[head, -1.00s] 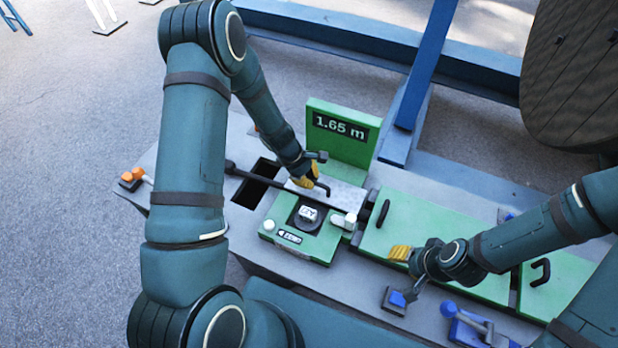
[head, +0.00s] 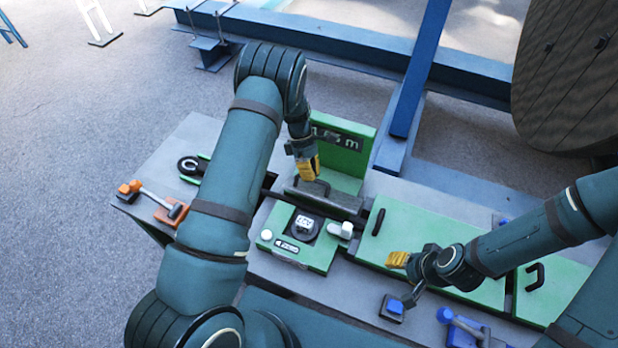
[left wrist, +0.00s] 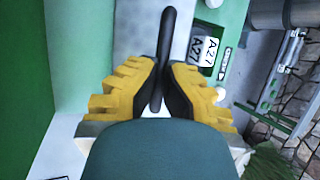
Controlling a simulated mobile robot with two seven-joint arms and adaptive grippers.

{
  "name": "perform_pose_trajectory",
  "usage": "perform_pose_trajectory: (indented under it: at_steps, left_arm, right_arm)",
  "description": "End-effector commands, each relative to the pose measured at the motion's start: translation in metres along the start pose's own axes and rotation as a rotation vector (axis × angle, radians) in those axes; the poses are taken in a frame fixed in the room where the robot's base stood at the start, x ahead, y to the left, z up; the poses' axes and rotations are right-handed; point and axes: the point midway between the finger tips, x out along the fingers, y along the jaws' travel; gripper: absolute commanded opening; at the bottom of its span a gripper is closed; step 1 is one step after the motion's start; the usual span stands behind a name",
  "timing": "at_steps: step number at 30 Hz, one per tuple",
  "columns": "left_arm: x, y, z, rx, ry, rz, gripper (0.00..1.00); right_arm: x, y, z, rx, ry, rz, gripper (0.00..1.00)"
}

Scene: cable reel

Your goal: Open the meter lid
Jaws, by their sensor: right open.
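My left gripper (head: 312,182) is at the lid. In the left wrist view its yellow fingers (left wrist: 162,75) lie on both sides of the black lid handle (left wrist: 166,35) and appear shut on it. My right gripper (head: 399,272) is open and empty above the green cover to the right.
A black rod runs beside the lid. Blue-handled parts (head: 395,306) stand at the front right. A large wooden reel (head: 570,75) and blue beams (head: 420,75) are behind.

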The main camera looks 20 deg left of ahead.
Motion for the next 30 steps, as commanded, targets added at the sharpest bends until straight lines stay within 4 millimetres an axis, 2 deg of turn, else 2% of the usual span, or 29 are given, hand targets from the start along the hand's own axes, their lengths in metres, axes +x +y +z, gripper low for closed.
perform_pose_trajectory:
  at_steps: [18,20,21,22,30]
  left_arm:
    - [0.0007,0.0044,0.0015,-0.016,-0.001,-0.041,0.0]
    - [0.0008,0.0044,0.0015,-0.015,-0.001,-0.041,0.19]
    - [0.0007,0.0043,0.0014,-0.016,-0.001,-0.041,0.33]
    - [0.0005,0.0042,0.0014,-0.016,-0.001,-0.041,0.43]
    - [-0.0008,0.0037,0.001,-0.016,-0.001,-0.042,0.43]
  right_arm:
    - [0.0029,0.0012,0.0006,0.001,0.0,0.0,0.47]
    - [0.0029,0.0012,0.0006,0.001,0.0,0.0,0.47]
    - [0.0028,0.0012,0.0006,0.001,0.0,0.0,0.47]
    - [0.0028,0.0012,0.0006,0.001,0.0,0.0,0.47]
    - [0.0026,0.0011,0.0005,0.001,0.0,0.0,0.47]
